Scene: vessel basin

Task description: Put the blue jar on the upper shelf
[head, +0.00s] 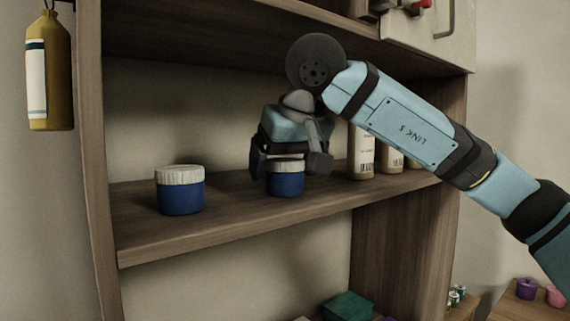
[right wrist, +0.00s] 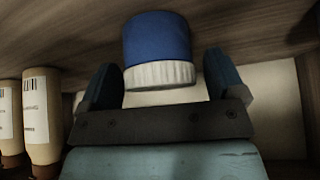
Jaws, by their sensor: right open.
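A blue jar (head: 286,184) with a white lid stands upright on the wooden shelf (head: 230,222), at the middle of the head view. My right gripper (head: 283,166) is above it, with its fingers lowered to the lid's sides. In the right wrist view this jar (right wrist: 157,40) shows upside down between the two open fingers (right wrist: 165,85), with a gap on each side. A second blue jar (head: 180,196) with a white ribbed lid stands on the same shelf, farther left. My left gripper is out of view.
Several bottles with white labels (head: 361,153) stand on the shelf right of my gripper, partly hidden by my arm. A higher board (head: 230,28) runs above. A yellow bottle (head: 57,75) hangs outside the left side panel. The shelf between the jars is clear.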

